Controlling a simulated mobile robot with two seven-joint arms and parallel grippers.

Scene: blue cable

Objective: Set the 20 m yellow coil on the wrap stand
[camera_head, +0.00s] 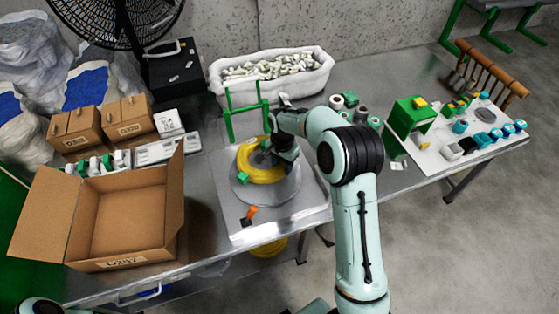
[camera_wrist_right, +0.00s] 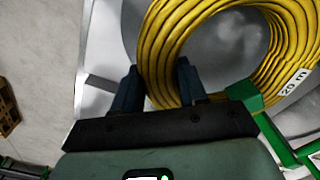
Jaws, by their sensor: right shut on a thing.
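The yellow coil (camera_head: 247,172) is over the round grey disc of the wrap stand (camera_head: 285,193); whether it rests fully on the disc I cannot tell. In the right wrist view the coil (camera_wrist_right: 240,22) fills the upper right, with a white "20 m" tag. My right gripper (camera_head: 279,158) is at the right side of the coil. Its fingers (camera_wrist_right: 158,88) straddle the coil's ring and are shut on it. Green parts of the stand show beside the coil. My left gripper is not in view.
An open cardboard box (camera_head: 120,215) stands left of the stand. A green upright frame (camera_head: 246,108) and a white-lined bin (camera_head: 272,75) are behind it. A white board with green and blue parts (camera_head: 455,135) is at the right. Another yellow coil (camera_head: 269,247) shows below the table edge.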

